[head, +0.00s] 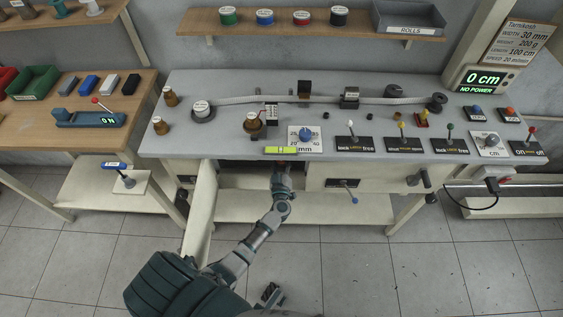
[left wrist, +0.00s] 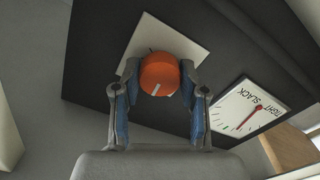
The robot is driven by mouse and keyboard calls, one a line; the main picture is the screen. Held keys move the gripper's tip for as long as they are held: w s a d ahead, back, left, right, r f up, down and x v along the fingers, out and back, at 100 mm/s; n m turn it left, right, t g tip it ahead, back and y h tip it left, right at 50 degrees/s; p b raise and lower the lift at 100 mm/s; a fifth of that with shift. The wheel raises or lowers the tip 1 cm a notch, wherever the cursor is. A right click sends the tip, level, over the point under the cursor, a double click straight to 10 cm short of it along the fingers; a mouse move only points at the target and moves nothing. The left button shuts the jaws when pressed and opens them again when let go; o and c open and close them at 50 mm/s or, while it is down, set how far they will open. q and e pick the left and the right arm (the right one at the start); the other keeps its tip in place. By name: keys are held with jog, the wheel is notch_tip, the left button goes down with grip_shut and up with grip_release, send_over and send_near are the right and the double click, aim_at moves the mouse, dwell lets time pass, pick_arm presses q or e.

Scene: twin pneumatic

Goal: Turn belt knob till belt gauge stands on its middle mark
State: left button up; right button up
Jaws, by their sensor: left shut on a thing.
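The belt knob, a round orange-red knob (left wrist: 160,74), sits on a pale square plate (left wrist: 190,50) on a dark panel in the left wrist view. My left gripper (left wrist: 160,90) is shut on it, a blue-padded finger on each side. The belt gauge (left wrist: 246,106) is a white dial marked SLACK and TIGHT, to the knob's right. Its red needle slants down-left toward a green mark; whether it lies exactly on the mark is too small to tell. In the head view my left gripper (head: 281,168) reaches under the bench top, and the knob and gauge are hidden.
The grey bench top (head: 230,92) above my left arm carries levers, knobs and a strip. An open door panel (head: 200,208) stands left of my forearm. A drawer front (head: 330,173) is to the right. A display (head: 485,79) reads 0 cm, NO POWER.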

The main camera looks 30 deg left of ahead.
pick_arm(q)
jog(key=n, duration=0.6)
jog(key=shift+f, duration=0.15)
jog(key=shift+n, duration=0.4)
jog(key=shift+s+n, duration=0.1)
jog(key=shift+n, duration=0.9)
jog(key=shift+f+n, duration=0.1)
jog(key=shift+n, duration=0.8)
pick_arm(e)
jog(key=shift+s+r, duration=0.2)
jog(key=shift+w+r, duration=0.1)
jog(key=shift+w, duration=0.1)
pick_arm(q)
jog(key=o, duration=1.1)
jog(key=shift+o, duration=0.2)
pick_arm(e)
jog(key=shift+w, duration=0.15)
